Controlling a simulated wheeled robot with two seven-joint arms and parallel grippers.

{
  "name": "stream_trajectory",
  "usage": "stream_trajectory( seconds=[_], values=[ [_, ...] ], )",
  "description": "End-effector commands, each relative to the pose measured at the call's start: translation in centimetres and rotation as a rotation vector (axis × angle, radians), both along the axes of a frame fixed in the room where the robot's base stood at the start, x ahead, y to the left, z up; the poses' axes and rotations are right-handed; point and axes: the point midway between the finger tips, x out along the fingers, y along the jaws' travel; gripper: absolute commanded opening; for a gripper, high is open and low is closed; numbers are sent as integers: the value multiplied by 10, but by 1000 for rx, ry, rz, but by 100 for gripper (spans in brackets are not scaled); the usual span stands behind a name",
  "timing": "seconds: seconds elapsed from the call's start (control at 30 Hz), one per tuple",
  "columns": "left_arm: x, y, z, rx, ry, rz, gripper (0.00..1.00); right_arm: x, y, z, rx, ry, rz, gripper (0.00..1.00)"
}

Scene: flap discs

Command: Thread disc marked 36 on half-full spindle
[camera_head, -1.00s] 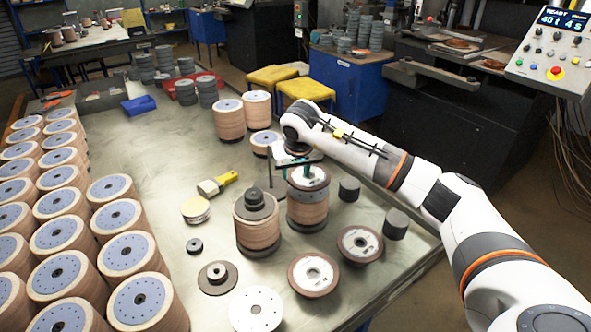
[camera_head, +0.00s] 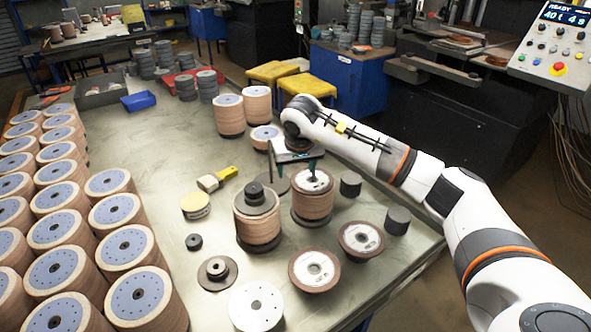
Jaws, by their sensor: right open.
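A stack of brown flap discs (camera_head: 312,206) stands on a dark base right of centre. A disc with a pale printed label (camera_head: 305,183) lies flat on top, around a dark post; its mark is too small to read. My right gripper (camera_head: 296,166) is just behind and above this stack, its teal fingers apart with nothing seen between them. A second stack (camera_head: 257,226) to its left has a dark stepped hub (camera_head: 256,196) on top. Two loose labelled discs, a nearer one (camera_head: 314,268) and a farther one (camera_head: 361,239), lie in front. My left gripper is out of view.
Rows of disc stacks (camera_head: 125,245) fill the table's left side. A flanged hub (camera_head: 217,270), a pale disc (camera_head: 256,305), a yellow-handled brush (camera_head: 217,179) and dark cylinders (camera_head: 397,220) lie around the stacks. The middle left tabletop (camera_head: 160,180) is clear.

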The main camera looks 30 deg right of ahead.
Motion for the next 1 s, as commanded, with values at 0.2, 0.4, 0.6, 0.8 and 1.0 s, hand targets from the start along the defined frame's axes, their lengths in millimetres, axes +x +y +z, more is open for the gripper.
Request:
stream_trajectory(
  seconds=[0.2,0.4,0.6,0.8,1.0],
  values=[
    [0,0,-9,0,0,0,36,-15,6,44,-4,-10,-1,67],
    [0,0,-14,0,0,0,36,-28,13,80,-2,-9,1,67],
    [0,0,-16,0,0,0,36,-36,16,98,-1,-5,2,67],
    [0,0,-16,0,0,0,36,-37,17,100,-2,-5,1,67],
    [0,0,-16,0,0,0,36,-37,17,100,-1,-5,1,67]
  ],
)
